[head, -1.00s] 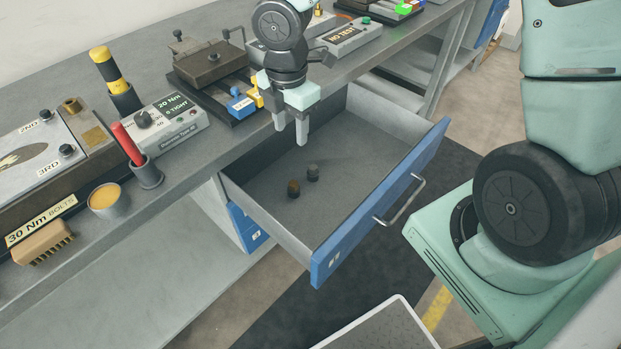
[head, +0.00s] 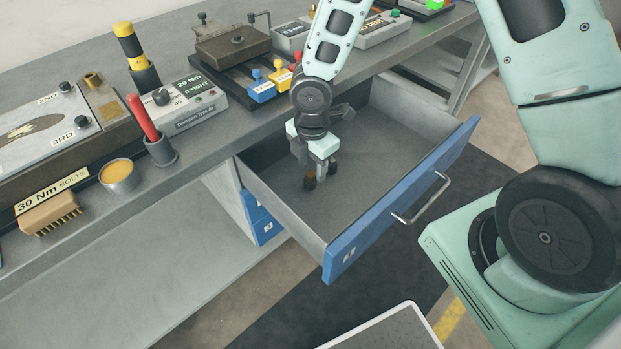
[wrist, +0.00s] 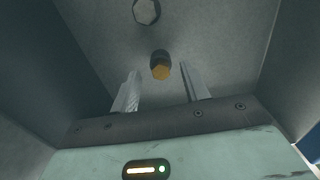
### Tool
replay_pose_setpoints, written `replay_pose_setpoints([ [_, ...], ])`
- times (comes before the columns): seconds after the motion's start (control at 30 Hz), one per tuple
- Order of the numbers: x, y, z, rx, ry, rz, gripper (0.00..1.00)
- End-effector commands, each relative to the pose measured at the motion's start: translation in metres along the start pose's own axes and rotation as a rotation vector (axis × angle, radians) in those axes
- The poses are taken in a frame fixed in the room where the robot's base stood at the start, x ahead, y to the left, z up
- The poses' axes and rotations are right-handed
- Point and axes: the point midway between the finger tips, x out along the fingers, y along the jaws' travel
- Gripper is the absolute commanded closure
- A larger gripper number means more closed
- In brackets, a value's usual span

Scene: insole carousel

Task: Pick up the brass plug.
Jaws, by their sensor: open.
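The brass plug (head: 309,183) stands upright on the floor of the open drawer; in the wrist view its brass-coloured hexagonal face (wrist: 161,71) shows between my two fingers. A second, grey plug (head: 332,169) stands close by in the drawer, and its pale hexagonal top shows at the upper edge of the wrist view (wrist: 147,11). My gripper (head: 313,174) is down inside the drawer, open, with a finger on either side of the brass plug's line in the wrist view (wrist: 160,75). A gap shows on both sides, and I cannot tell the remaining height. My fingers partly cover the plugs in the head view.
The drawer's blue front (head: 395,205) with its handle and the grey side walls surround my gripper. The bench (head: 225,135) edge is close behind. A torque tester (head: 182,106), a red-handled tool in a cup (head: 160,150) and a brush (head: 50,213) stand on the bench.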

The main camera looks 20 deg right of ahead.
Motion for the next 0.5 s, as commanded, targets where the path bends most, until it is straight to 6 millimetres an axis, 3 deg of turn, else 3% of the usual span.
replay_pose_setpoints([
  [0.1, 0.0135, -0.0001, -0.0002, -0.003, -0.001, 0.000, 0.54],
  [0.37, 0.0154, 0.0000, -0.0001, -0.001, 0.000, 0.001, 0.54],
  [0.5, 0.0153, -0.0001, 0.0000, -0.001, 0.000, 0.001, 0.88],
])
